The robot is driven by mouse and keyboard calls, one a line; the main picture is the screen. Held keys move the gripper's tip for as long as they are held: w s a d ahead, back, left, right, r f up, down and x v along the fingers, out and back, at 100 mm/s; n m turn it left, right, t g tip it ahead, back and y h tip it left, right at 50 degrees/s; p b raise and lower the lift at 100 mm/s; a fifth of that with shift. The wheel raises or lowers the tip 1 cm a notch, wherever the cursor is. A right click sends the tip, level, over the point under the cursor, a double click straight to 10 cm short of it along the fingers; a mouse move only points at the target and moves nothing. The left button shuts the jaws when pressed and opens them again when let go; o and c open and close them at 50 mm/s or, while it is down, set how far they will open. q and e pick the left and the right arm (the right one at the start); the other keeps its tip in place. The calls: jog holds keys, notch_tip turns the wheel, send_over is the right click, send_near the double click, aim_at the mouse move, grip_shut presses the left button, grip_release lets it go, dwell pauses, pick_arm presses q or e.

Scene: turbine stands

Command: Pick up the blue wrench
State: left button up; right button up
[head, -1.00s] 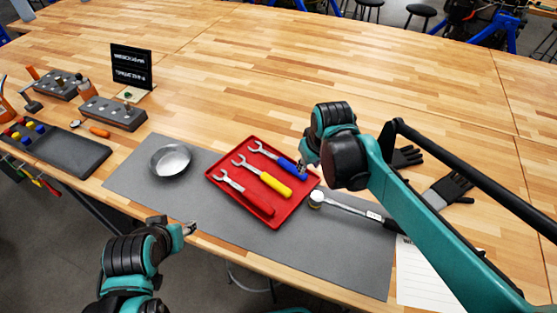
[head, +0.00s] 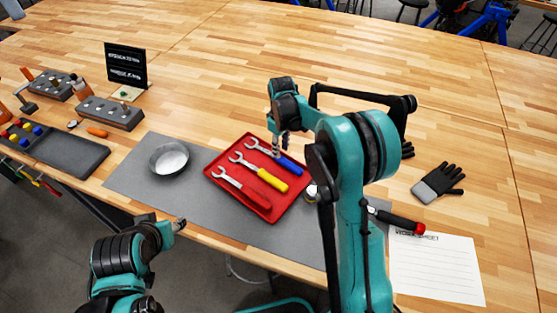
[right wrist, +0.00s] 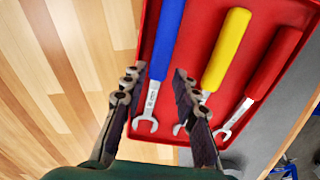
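The blue wrench (head: 289,165) lies in the red tray (head: 218,153) on the grey mat, its blue handle to the right and its silver open end toward the far left. My right gripper (head: 281,148) is over the wrench. In the right wrist view my right gripper (right wrist: 158,76) is open, with one finger on each side of the blue wrench (right wrist: 166,40), near where handle meets shank. I cannot tell how high the fingertips are above it. My left gripper (head: 179,225) is at the mat's front edge, away from the tray; its fingers are too small to judge.
A yellow wrench (head: 271,183) and a red wrench (head: 254,195) lie beside the blue one; the yellow is close to my right finger. A metal bowl (head: 168,158) stands left of the tray. Gloves (head: 437,183) and paper (head: 437,268) lie right. The far table is clear.

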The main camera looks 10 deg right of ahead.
aim_at(282, 158)
notch_tip(282, 158, down, 4)
jog(key=shift+s+d+r+b, duration=0.1)
jog(key=shift+s+b, duration=0.05)
jog(key=shift+b, duration=0.4)
jog(key=shift+f, duration=0.5)
jog(key=shift+r, duration=0.1)
grip_shut()
